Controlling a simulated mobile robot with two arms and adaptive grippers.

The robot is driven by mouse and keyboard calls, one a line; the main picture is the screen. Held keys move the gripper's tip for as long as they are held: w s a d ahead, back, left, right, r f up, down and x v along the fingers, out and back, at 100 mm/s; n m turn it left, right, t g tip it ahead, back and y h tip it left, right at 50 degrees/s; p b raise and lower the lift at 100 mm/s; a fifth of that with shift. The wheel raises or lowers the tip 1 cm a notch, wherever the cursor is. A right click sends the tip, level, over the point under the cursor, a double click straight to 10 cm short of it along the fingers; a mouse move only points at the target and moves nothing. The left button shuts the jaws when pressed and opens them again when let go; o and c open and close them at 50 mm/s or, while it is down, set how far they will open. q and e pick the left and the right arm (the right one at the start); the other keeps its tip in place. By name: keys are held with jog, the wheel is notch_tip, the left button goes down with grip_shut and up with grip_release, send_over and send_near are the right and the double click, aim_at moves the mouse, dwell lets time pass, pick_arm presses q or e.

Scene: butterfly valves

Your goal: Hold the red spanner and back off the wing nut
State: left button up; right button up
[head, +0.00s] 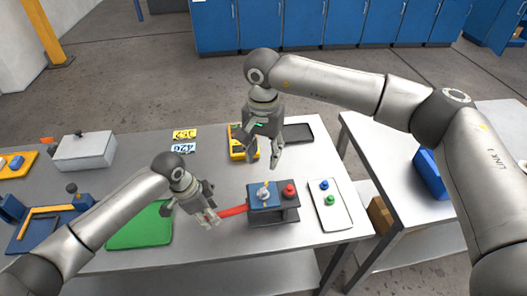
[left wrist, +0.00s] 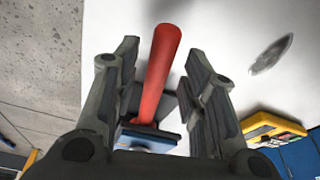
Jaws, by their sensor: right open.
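The red spanner (head: 232,211) shows as a red bar at the left side of a blue block (head: 261,202) on a dark stand. A silver wing nut (head: 264,192) stands on top of the block. My left gripper (head: 213,217) is at the spanner's free end. In the left wrist view the red spanner (left wrist: 158,75) lies between the left fingers (left wrist: 165,85), with a gap on each side, so they are open around it. My right gripper (head: 262,159) is open and empty, pointing down above and behind the wing nut, apart from it.
A red knob (head: 289,189) is right of the wing nut. A white tray (head: 330,206) with blue and green knobs lies further right. A yellow meter (head: 237,147) and dark tablet (head: 298,133) are behind. A green mat (head: 140,226) is at left.

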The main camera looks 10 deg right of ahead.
pick_arm(q)
jog(key=shift+r+p, duration=2.45)
jog(key=shift+r, duration=0.2)
jog(key=shift+f, duration=0.1)
